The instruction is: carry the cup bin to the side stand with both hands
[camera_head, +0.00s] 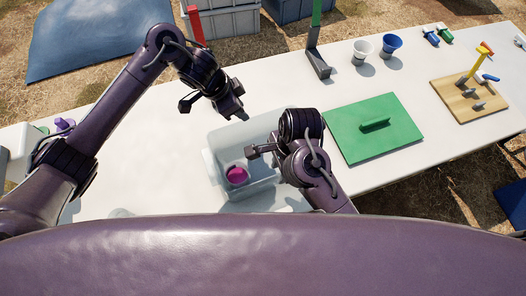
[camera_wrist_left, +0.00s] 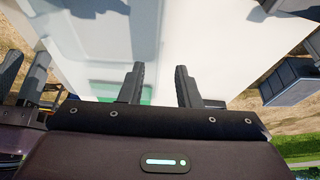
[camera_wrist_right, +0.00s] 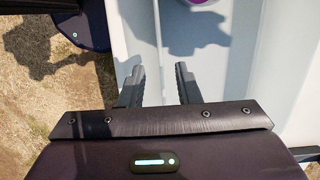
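The cup bin (camera_head: 212,163), a pale translucent open box, sits on the white table and holds a magenta cup (camera_head: 237,176). My left gripper (camera_head: 213,106) is open and empty, above and beyond the bin's far left side. My right gripper (camera_head: 262,150) is open at the bin's right part and hides some of it. In the right wrist view, the bin wall (camera_wrist_right: 154,35) runs up from between the open fingers (camera_wrist_right: 160,84); whether they touch it I cannot tell. I cannot make out the side stand for certain.
A green board with a handle (camera_head: 375,128) lies right of the bin. Beyond it are a white cup (camera_head: 361,51), a blue cup (camera_head: 391,44) and a wooden board (camera_head: 468,97). A dark stand with a green upright (camera_head: 317,62) is at the far edge. Grey crates (camera_head: 228,22) stand behind the table.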

